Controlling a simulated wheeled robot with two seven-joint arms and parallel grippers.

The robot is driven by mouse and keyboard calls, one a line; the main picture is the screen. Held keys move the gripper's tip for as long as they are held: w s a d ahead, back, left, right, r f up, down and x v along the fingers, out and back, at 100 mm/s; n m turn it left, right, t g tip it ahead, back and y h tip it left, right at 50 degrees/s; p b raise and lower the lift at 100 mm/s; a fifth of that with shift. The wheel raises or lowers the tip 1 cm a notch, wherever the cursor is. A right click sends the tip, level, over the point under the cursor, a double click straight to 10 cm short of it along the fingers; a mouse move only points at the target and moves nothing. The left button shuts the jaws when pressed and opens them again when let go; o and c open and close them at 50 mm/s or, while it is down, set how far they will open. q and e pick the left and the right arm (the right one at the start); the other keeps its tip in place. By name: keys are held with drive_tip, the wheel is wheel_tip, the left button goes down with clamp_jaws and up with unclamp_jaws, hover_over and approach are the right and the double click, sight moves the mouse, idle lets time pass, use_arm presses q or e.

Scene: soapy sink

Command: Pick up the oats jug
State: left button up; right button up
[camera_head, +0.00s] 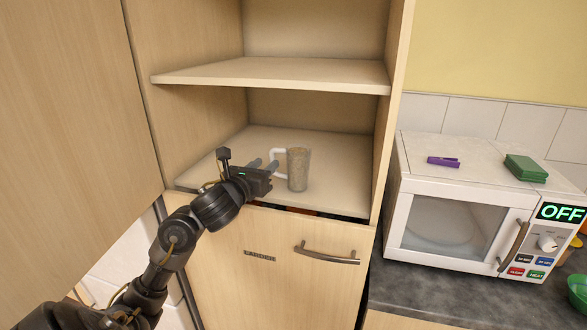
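The oats jug (299,170) is a clear jug filled with light brown oats, with a pale handle on its left side. It stands upright on the lower shelf (338,196) of the open cupboard, near the front edge. My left gripper (264,164) is just left of the jug, its fingers pointing toward the handle. The two fingertips show apart, with nothing visible held between them. Whether a finger touches the handle cannot be told. My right gripper is not in view.
An upper shelf (275,75) lies above the jug, with cupboard walls on both sides. A white microwave (450,215) stands at right, carrying a purple item (443,161) and a green sponge (526,168).

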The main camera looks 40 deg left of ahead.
sight(271, 160)
use_arm(q)
drive_tip(key=shift+w+a+r, duration=0.1)
drive_tip(key=shift+w, duration=0.2)
drive_tip(key=w, duration=0.1)
drive_tip(key=w+p, duration=0.1)
drive_tip(key=w, duration=0.2)
drive_tip(key=shift+w+a+f+p, duration=0.2)
drive_tip(key=shift+w+a+p, duration=0.1)
drive_tip(key=shift+a, duration=0.05)
drive_tip(key=shift+s, duration=0.1)
clamp_jaws()
